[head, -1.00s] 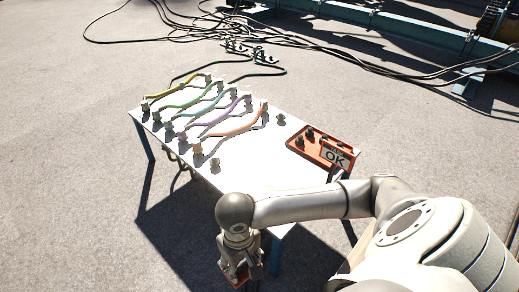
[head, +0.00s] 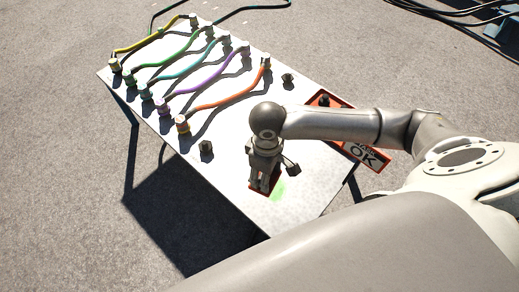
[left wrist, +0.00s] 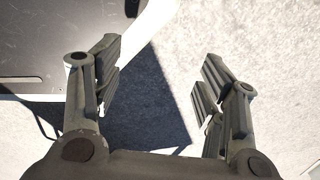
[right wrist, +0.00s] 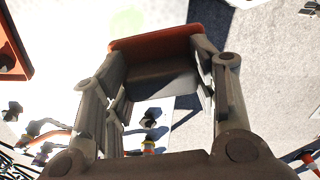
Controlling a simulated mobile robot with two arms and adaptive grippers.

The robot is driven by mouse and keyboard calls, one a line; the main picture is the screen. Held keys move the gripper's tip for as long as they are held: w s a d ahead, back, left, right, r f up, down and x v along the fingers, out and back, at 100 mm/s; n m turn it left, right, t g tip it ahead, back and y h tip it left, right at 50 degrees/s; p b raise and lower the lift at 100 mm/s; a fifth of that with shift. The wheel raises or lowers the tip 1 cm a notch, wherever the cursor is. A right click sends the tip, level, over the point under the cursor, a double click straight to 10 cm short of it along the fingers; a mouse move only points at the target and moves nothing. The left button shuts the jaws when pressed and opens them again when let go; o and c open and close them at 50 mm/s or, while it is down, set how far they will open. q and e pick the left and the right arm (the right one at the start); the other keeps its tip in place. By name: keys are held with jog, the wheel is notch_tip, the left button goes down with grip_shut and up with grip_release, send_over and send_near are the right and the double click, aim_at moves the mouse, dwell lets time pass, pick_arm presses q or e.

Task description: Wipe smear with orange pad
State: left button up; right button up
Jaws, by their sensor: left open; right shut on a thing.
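A bright green smear (head: 279,191) lies on the white table (head: 230,180) near its front end. It shows faintly in the right wrist view (right wrist: 127,18). My right gripper (head: 263,178) is shut on the orange pad (right wrist: 155,38), with the pad low at the smear's left edge. The pad (head: 272,180) is partly hidden by the fingers in the head view. I cannot tell whether it touches the tabletop. My left gripper (left wrist: 158,70) is open and empty in the left wrist view, and is outside the head view.
Several coloured cables, including an orange one (head: 225,103), run between connectors on the table's far left part. A lone connector (head: 206,147) stands left of my right gripper. An orange tray (head: 378,164) with an OK label sits at the right, partly behind my arm.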

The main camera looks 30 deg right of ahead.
pick_arm(q)
jog(key=w+d+r+t+b, duration=0.15)
jog(key=w+r+b, duration=0.25)
jog(key=w+b, duration=0.9)
pick_arm(e)
jog(key=w+d+f+n, duration=0.1)
jog(key=w+f+n, duration=0.2)
jog(key=f+n, duration=0.2)
jog(key=w+d+f+n+b, duration=0.1)
jog(key=w+f+n, duration=0.3)
jog(key=n, duration=0.7)
jog(key=w+d+f+n+b, duration=0.1)
jog(key=w+f+n, duration=0.2)
jog(key=f+n, duration=0.5)
jog(key=shift+w+d, duration=0.25)
jog(key=shift+w, duration=0.1)
jog(key=shift+f+b, duration=0.85)
jog(key=shift+b, duration=0.4)
jog(key=shift+f+b, duration=0.35)
jog(key=shift+b, duration=0.1)
jog(key=shift+f+b, duration=0.6)
jog(key=shift+b, duration=0.25)
pick_arm(q)
jog(key=w+d+r+t, duration=0.1)
jog(key=w+r+t, duration=0.1)
jog(key=r, duration=1.4)
jog(key=shift+w+r+h, duration=0.15)
jog(key=shift+w+h, duration=0.15)
jog(key=shift+w, duration=0.25)
